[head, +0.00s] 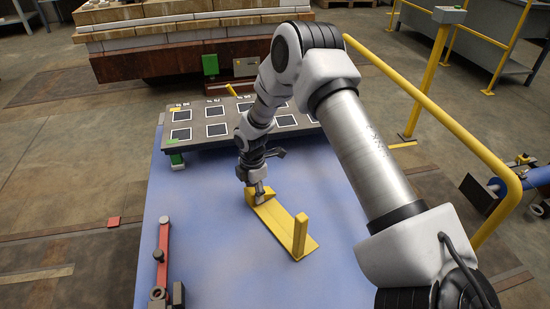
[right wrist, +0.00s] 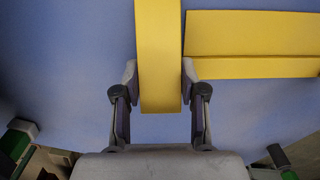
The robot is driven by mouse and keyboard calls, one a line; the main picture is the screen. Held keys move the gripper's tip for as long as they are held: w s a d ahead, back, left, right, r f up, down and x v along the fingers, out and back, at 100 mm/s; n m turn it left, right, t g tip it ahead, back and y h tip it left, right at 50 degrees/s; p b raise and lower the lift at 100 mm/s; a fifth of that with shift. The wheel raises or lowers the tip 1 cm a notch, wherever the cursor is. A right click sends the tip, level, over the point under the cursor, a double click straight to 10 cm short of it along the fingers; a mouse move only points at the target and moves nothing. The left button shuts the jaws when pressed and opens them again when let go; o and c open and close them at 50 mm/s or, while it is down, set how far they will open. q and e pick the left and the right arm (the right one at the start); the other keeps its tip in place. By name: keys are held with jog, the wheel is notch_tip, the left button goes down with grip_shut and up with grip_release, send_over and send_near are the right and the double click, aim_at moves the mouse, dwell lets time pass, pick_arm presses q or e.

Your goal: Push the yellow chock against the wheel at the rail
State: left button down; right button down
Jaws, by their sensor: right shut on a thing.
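The yellow chock (head: 280,222) is a long flat piece lying on the blue surface, with an upright post at its near right end. My right gripper (head: 260,195) is at its far left end and is shut on a yellow upright part there. In the right wrist view the fingers (right wrist: 160,100) stand on both sides of a yellow bar (right wrist: 158,50). The flat yellow plate (right wrist: 250,45) extends to the right. I cannot make out a wheel in either view. My left gripper is not in view.
The blue surface (head: 200,215) is mostly clear around the chock. A grey panel with white-framed squares (head: 215,130) stands at its far edge. A red bar tool (head: 164,242) is at the left. A loaded cart (head: 170,62) stands behind. A yellow railing (head: 440,110) runs along the right.

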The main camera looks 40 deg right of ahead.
jog(key=shift+r, duration=0.5)
notch_tip(320, 180, up, 3)
jog(key=shift+f+p, duration=0.1)
jog(key=shift+p, duration=0.6)
jog(key=s, duration=0.2)
jog(key=s+a+p, duration=0.1)
jog(key=s, duration=0.2)
jog(key=s+a, duration=0.1)
jog(key=s, duration=0.1)
jog(key=shift+s+r, duration=0.3)
jog(key=shift+s, duration=0.1)
jog(key=b, duration=0.2)
send_over(278, 236)
jog(key=shift+s+a+r, duration=0.15)
jog(key=shift+s+r, duration=0.1)
jog(key=shift+s, duration=0.3)
jog(key=shift+r, duration=0.1)
